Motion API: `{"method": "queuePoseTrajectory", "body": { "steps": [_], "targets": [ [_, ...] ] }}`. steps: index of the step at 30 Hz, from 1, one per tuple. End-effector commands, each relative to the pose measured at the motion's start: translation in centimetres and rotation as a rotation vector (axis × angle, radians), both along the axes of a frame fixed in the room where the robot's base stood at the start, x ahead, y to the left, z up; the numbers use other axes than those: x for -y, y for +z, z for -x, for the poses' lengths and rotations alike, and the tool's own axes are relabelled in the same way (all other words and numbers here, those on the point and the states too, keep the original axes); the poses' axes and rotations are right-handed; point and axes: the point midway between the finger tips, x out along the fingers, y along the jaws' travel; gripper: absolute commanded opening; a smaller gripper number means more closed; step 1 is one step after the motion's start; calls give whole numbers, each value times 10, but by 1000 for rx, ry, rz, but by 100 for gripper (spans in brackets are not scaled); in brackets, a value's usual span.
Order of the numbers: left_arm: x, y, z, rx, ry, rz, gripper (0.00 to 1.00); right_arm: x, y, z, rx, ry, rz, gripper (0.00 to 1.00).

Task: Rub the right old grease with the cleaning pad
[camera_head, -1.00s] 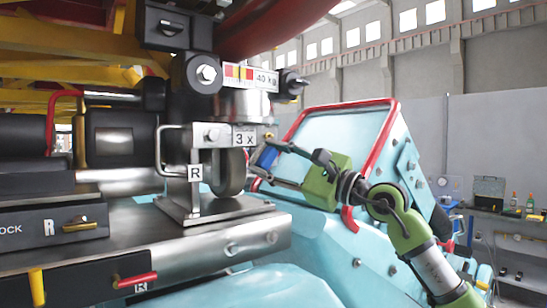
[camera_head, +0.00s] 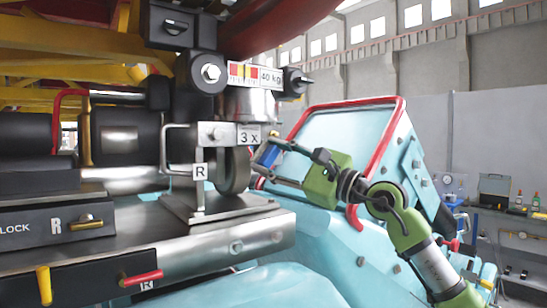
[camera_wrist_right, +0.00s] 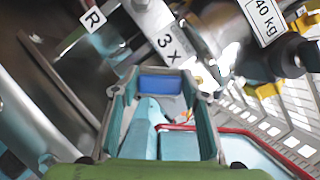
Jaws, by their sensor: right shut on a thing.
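My right gripper (camera_head: 268,163), green with grey fingers, is shut on a blue cleaning pad (camera_head: 268,154). In the right wrist view the pad (camera_wrist_right: 162,84) sits between the fingertips, with teal surfaces showing between the fingers. The gripper is just right of the grey wheel (camera_head: 234,172) under the "3 X" plate (camera_head: 249,138). I cannot tell whether the pad touches anything. I cannot make out the right old grease clearly in either view. My left gripper is not in view.
A steel bracket marked "R" (camera_head: 199,185) stands left of the wheel. A teal panel with a red rim (camera_head: 388,150) is behind my right arm. A black pointed part (camera_head: 296,82) juts out above the gripper. A workbench with bottles (camera_head: 518,212) is far right.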

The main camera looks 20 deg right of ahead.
Motion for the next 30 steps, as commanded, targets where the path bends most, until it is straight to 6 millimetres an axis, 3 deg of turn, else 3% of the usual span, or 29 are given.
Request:
{"method": "queuePoseTrajectory", "body": {
  "steps": [14,30],
  "targets": [
    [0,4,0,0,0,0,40,-1,0,-7,1,-1,0,24],
    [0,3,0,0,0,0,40,31,0,-17,1,-1,-1,24]
  ]
}}
